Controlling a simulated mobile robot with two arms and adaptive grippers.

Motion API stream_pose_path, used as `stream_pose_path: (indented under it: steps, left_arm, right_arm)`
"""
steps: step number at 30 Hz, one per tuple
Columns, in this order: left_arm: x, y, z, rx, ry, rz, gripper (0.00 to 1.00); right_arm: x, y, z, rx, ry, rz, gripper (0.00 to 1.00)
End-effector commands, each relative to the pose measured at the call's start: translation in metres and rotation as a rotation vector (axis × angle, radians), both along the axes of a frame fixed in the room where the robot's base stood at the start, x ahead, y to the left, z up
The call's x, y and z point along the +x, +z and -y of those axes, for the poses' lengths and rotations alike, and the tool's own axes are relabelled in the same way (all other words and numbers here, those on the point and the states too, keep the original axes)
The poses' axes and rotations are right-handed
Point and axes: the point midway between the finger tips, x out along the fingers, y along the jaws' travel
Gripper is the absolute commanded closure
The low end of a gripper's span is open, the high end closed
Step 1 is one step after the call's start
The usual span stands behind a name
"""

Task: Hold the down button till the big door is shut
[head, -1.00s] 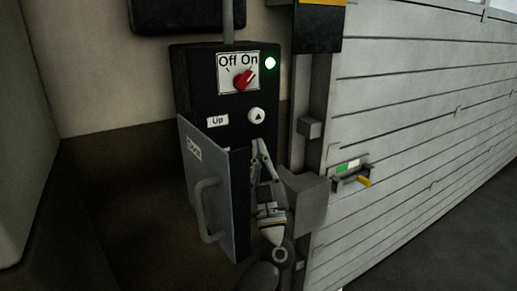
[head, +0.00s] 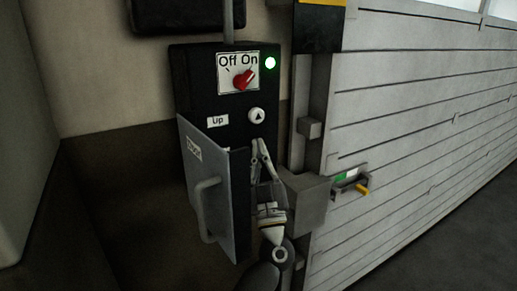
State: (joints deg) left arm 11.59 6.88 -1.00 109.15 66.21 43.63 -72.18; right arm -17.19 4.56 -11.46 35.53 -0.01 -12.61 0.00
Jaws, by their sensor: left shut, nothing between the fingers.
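A black control box (head: 183,85) hangs on the wall with a red switch (head: 243,79) turned toward On and a lit green lamp (head: 270,63). A white up button (head: 257,115) sits beside its Up label (head: 217,121). A grey hinged cover (head: 222,190) with a handle stands open and hides the lower part of the box. The down button is not visible. My left gripper (head: 257,148) is shut, its fingertips at the box face below the up button; contact cannot be told. The big slatted door (head: 430,120) fills the right. My right gripper is not in view.
A door post (head: 318,85) with a grey block (head: 305,200) stands just right of my gripper. A latch with a yellow handle (head: 361,189) and a green mark is on the door. Dark floor (head: 460,245) lies at lower right.

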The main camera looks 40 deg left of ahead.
Motion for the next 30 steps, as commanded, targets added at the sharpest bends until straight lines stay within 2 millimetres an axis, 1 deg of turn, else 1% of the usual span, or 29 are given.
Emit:
stream_pose_path:
  steps: [5, 15, 25, 30]
  left_arm:
    - [-0.001, 0.000, 0.001, -0.002, 0.001, 0.000, 1.00]
    - [-0.007, 0.000, 0.017, -0.001, 0.000, -0.001, 1.00]
    - [-0.008, -0.001, 0.019, -0.001, 0.000, -0.001, 1.00]
    - [-0.013, 0.000, 0.031, -0.002, -0.001, -0.002, 1.00]
  right_arm:
    - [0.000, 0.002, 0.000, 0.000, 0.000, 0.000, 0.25]
    - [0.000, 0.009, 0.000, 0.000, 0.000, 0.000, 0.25]
    - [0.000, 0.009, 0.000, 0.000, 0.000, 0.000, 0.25]
    - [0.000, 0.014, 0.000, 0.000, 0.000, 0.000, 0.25]
